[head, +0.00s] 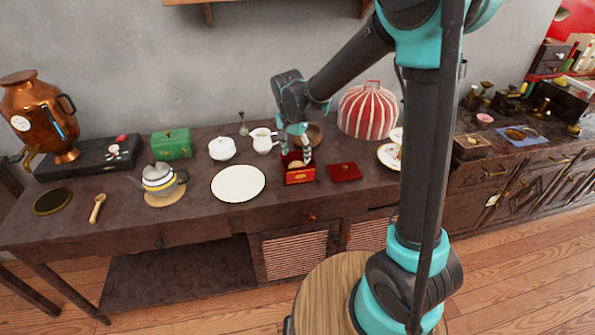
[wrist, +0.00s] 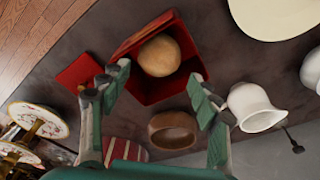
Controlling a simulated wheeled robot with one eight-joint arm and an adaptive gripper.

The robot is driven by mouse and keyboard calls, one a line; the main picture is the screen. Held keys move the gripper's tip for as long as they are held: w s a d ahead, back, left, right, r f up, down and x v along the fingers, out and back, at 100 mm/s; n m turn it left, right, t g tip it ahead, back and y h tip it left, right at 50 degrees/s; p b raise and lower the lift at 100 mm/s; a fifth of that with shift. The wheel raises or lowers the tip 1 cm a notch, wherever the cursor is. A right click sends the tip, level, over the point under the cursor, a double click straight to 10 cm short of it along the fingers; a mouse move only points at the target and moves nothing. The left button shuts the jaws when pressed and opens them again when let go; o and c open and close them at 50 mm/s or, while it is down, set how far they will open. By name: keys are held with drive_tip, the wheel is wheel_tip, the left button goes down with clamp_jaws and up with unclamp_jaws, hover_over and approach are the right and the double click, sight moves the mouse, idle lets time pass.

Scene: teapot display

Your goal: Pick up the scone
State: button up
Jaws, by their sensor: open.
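The scone (wrist: 159,56) is a round tan lump inside an open red box (wrist: 154,92) in the wrist view. In the head view the red box (head: 300,176) stands on the dark table, with the scone (head: 297,164) partly showing inside. My gripper (wrist: 162,84) is open, its two fingers spread to either side of the box's near part. The scone lies beyond the fingertips in the wrist view, and I see no contact with it. In the head view my gripper (head: 296,148) is right above the box.
A red lid (head: 344,171) lies right of the box. A wooden bowl (wrist: 173,130) and a white jug (wrist: 254,107) stand close by. A white plate (head: 238,183) is to the left, a striped red dome (head: 367,112) behind right. Bare tabletop lies in front of the box.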

sight(297, 165)
drive_tip(key=shift+w+d+f, duration=0.15)
drive_tip(key=shift+w+f, duration=0.05)
drive_tip(key=shift+f, duration=1.7)
drive_tip(key=shift+w+d+f, duration=0.1)
drive_tip(key=shift+w+f, duration=0.05)
drive_tip(key=shift+f, duration=1.75)
drive_tip(key=shift+c, duration=0.4)
drive_tip(key=shift+r, duration=0.1)
drive_tip(key=c, duration=0.7)
